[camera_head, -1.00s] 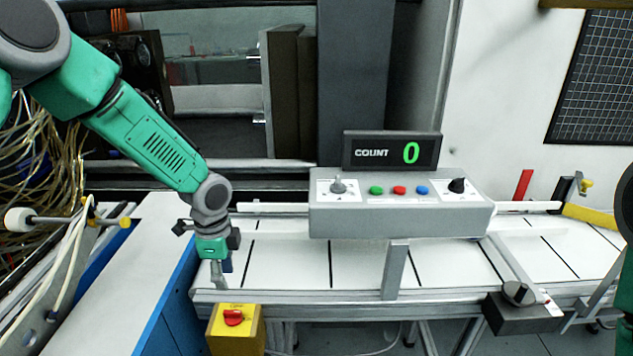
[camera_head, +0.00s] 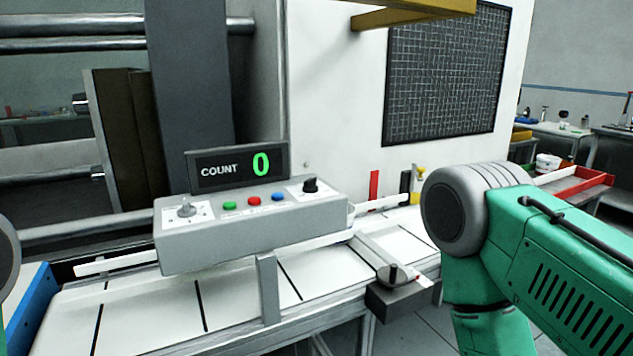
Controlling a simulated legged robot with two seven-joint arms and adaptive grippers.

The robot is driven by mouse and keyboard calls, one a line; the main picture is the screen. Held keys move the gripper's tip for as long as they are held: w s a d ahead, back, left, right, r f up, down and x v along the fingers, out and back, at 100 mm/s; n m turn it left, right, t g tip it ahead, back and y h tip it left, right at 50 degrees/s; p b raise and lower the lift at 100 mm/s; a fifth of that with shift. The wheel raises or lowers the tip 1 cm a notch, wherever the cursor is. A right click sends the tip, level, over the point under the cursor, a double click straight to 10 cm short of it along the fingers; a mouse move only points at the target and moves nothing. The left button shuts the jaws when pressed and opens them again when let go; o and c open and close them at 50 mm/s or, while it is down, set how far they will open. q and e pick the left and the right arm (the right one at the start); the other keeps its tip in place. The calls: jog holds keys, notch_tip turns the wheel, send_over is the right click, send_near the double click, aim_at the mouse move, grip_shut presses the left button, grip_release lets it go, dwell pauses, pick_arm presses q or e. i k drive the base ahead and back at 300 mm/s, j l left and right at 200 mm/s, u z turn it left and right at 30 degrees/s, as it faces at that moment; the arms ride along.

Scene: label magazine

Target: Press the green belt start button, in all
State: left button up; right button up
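The green button (camera_head: 230,206) is a small round cap on the sloped top of a grey control box (camera_head: 212,250), beside a red button (camera_head: 254,201) and a blue button (camera_head: 278,197). The box stands over the white belt (camera_head: 235,295). My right arm fills the lower right of the view, but its gripper is outside the picture. Only a sliver of my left arm shows at the left edge, and its gripper is out of view. Nothing touches the green button.
A grey switch (camera_head: 186,207) and a black knob (camera_head: 310,185) sit at the two ends of the box top. A dark block with a knob (camera_head: 393,290) is on the belt's front edge. A red tray (camera_head: 577,186) lies at the far right. The space above the buttons is clear.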

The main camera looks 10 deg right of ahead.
aim_at(231, 204)
jog(key=l, duration=1.3)
jog(key=k+z, duration=0.05)
